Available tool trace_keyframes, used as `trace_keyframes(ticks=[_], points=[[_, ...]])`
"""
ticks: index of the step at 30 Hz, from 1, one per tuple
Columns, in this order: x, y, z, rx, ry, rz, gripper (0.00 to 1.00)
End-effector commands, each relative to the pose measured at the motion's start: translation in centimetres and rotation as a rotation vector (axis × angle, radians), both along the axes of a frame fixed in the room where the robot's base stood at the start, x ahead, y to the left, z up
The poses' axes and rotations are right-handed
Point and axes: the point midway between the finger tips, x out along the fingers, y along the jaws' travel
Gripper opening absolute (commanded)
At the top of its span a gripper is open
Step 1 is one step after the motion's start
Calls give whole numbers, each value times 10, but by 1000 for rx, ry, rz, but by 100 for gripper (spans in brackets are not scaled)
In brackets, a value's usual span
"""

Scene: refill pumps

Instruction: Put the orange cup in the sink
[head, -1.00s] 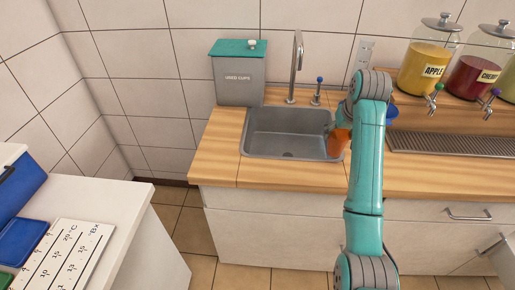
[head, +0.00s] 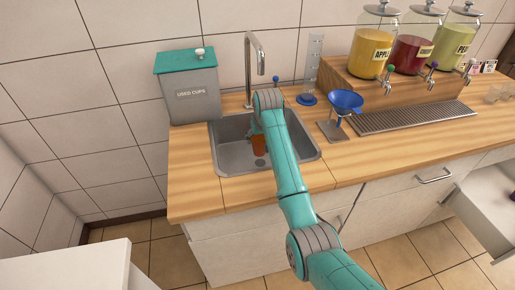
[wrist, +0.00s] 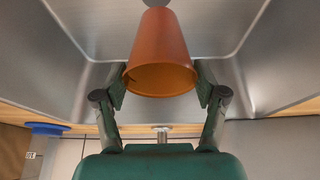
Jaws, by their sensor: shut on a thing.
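The orange cup (head: 259,146) shows over the sink basin in the head view, partly behind my arm. In the wrist view the orange cup (wrist: 160,55) is between the two fingers of my gripper (wrist: 161,85), with its open rim facing the camera. My gripper is shut on the cup. The steel sink (head: 231,160) is set in the wooden counter, and its basin (wrist: 235,25) fills the background of the wrist view. I cannot tell whether the cup touches the sink floor. My arm hides the right part of the basin.
A tap (head: 250,70) stands behind the sink. A grey used-cups bin (head: 192,98) is at its left. A blue funnel on a stand (head: 345,102) and a clear cylinder (head: 313,65) are at its right. Juice dispensers (head: 373,48) stand farther right. The counter front (head: 200,195) is clear.

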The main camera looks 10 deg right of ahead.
Motion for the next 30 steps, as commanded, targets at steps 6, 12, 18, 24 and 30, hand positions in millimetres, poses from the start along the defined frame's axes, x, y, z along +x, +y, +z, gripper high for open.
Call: trace_keyframes(ticks=[6, 12, 18, 24, 30], points=[[-1, 0, -26, 0, 4, 0, 56], [0, 0, -49, 0, 1, 1, 56], [0, 0, -49, 0, 0, 1, 56], [0, 0, -51, 0, 1, 1, 83], [0, 0, -51, 0, 0, 1, 96]])
